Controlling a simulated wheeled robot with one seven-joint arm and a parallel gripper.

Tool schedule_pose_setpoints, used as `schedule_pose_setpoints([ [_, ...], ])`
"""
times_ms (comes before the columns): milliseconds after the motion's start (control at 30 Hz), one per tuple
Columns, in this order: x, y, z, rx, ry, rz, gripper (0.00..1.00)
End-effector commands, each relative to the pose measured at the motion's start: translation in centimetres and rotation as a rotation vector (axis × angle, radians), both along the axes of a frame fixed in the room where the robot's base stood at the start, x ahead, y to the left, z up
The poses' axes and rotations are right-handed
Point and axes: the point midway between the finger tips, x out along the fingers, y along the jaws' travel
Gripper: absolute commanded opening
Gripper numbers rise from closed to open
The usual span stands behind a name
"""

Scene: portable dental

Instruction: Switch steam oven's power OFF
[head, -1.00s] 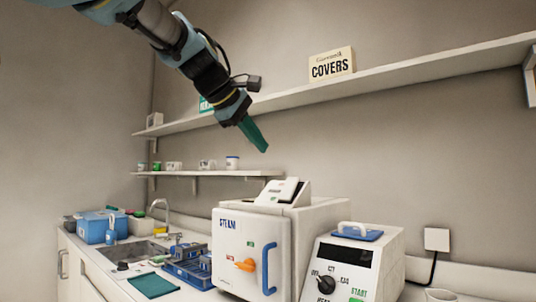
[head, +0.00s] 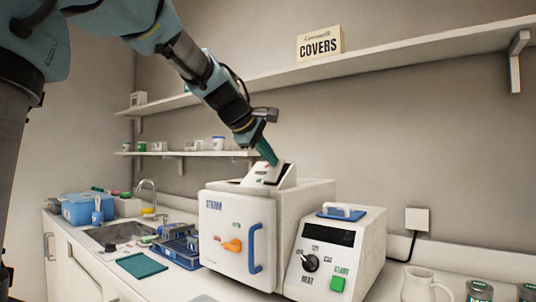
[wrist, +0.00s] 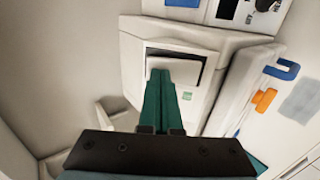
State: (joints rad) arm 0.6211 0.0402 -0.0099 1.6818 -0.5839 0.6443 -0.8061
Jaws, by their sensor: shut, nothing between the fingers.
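The steam oven (head: 222,262) is a white box on the counter with a blue door handle (head: 255,248) and an orange knob (head: 232,245) on its front. My gripper (head: 273,162) has green fingers, shut and empty, pointing down at the panel's upper part.
A second white device (head: 335,257) with a black dial and green START button stands right of the oven. A white pitcher (head: 427,284) is at the lower right. A shelf with a COVERS box (head: 319,45) runs above. A sink (head: 118,232) and blue rack (head: 178,246) lie left.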

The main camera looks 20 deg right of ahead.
Motion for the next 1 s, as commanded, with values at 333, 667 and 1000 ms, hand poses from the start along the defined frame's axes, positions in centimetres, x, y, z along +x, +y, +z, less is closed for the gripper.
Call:
schedule_pose_setpoints([
  [333, 0.1, -0.3, 0.5, 0.024, 0.016, 0.000, 0.00],
  [667, 0.3, -0.5, -0.2, 0.051, 0.030, 0.000, 0.00],
  [1000, -0.1, 0.5, -1.0, 0.052, 0.030, 0.002, 0.00],
])
